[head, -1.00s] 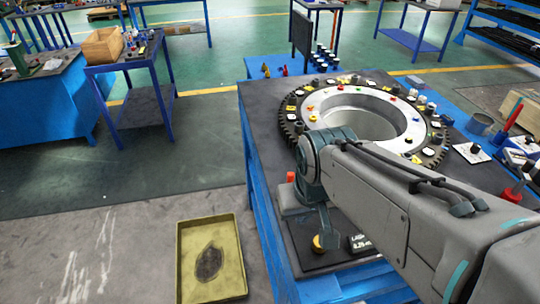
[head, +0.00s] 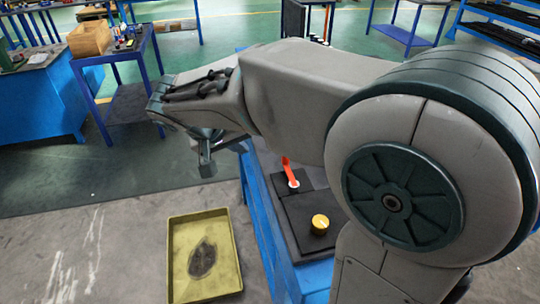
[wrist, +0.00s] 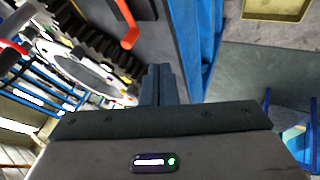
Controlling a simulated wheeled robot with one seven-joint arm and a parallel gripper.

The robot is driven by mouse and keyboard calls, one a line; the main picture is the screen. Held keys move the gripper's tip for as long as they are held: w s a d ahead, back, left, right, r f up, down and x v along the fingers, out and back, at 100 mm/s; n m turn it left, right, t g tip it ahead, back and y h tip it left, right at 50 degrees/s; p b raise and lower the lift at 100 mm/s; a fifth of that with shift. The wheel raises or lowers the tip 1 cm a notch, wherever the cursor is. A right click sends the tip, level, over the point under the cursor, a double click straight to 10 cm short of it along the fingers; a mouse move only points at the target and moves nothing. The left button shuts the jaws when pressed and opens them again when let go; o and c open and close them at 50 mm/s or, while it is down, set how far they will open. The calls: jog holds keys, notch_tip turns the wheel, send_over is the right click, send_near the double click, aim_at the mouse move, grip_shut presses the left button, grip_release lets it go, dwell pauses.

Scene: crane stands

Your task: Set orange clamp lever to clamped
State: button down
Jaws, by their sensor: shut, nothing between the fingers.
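The orange clamp lever (head: 287,171) stands on a dark plate near the left edge of the blue bench, its handle rising from a pale pivot and leaning slightly left. It also shows at the top of the wrist view (wrist: 126,22). My gripper (head: 206,163) is to the left of the lever in the head view, beyond the bench edge and apart from the lever. In the wrist view its fingers (wrist: 158,84) are together with nothing between them. My arm hides much of the bench in the head view.
A yellow knob (head: 320,224) sits on the bench in front of the lever. A large toothed ring (wrist: 85,72) lies on the bench in the wrist view. A yellow tray (head: 177,288) lies on the floor.

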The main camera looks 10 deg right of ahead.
dwell(0.3)
jog(key=x, duration=0.3)
jog(key=d+x, duration=0.1)
jog(key=x, duration=0.3)
jog(key=d+r+x, duration=0.1)
jog(key=x, duration=0.3)
jog(key=shift+s+d+p, duration=0.2)
jog(key=shift+p, duration=0.15)
jog(key=shift+d+f, duration=0.1)
jog(key=shift+d, duration=0.5)
